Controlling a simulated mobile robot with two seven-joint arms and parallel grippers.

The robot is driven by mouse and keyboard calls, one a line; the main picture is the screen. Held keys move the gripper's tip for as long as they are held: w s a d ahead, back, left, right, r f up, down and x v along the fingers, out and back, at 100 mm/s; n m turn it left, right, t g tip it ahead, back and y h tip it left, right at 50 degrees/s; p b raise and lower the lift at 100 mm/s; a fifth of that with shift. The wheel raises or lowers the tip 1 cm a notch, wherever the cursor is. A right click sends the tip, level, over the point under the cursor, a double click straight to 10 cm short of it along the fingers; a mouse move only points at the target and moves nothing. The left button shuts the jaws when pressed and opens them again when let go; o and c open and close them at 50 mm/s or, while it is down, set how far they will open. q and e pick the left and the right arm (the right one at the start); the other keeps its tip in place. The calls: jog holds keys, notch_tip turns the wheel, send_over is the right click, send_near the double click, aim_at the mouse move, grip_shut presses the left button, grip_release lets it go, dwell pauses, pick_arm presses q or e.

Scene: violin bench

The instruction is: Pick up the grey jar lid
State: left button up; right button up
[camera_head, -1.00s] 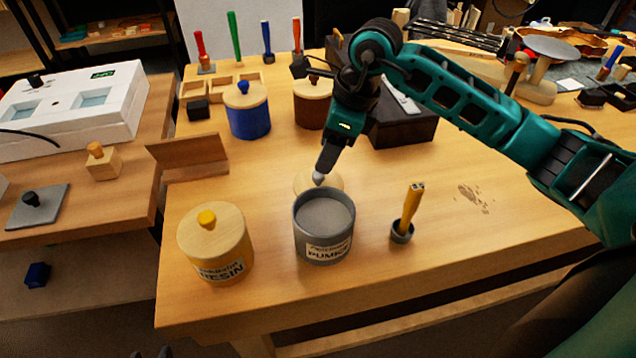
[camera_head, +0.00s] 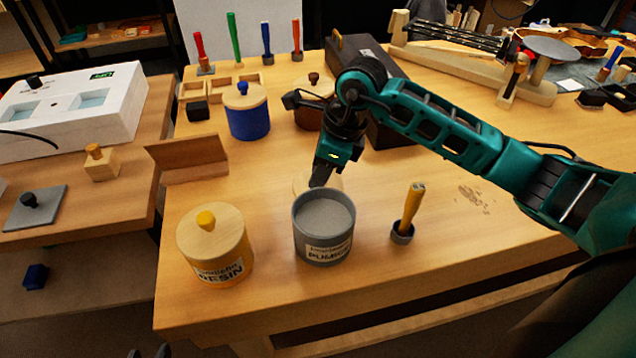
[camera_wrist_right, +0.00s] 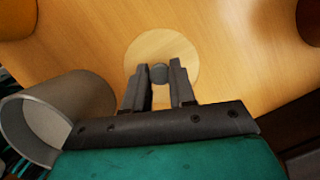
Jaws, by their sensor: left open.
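The grey jar lid is a round pale wooden disc (camera_wrist_right: 185,45) with a small grey knob (camera_wrist_right: 159,73). It lies on the bench behind the open grey PUMICE jar (camera_head: 323,245); its edge shows in the head view (camera_head: 304,182). My right gripper (camera_head: 319,184) points down over the lid. In the right wrist view its fingers (camera_wrist_right: 158,68) stand on either side of the knob. I cannot tell whether they touch it. Two dark tips at the bottom edge of the head view look like my left gripper (camera_head: 150,353), apart and empty, far from the lid.
The RESIN jar (camera_head: 217,255) stands left of the PUMICE jar, and a yellow-handled tool in a small cup (camera_head: 404,228) stands to its right. A blue jar (camera_head: 247,118), a brown jar (camera_head: 308,116) and a dark box (camera_head: 392,132) are behind. The right bench front is clear.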

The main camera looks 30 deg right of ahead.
grip_shut()
jog(key=shift+r, duration=0.1)
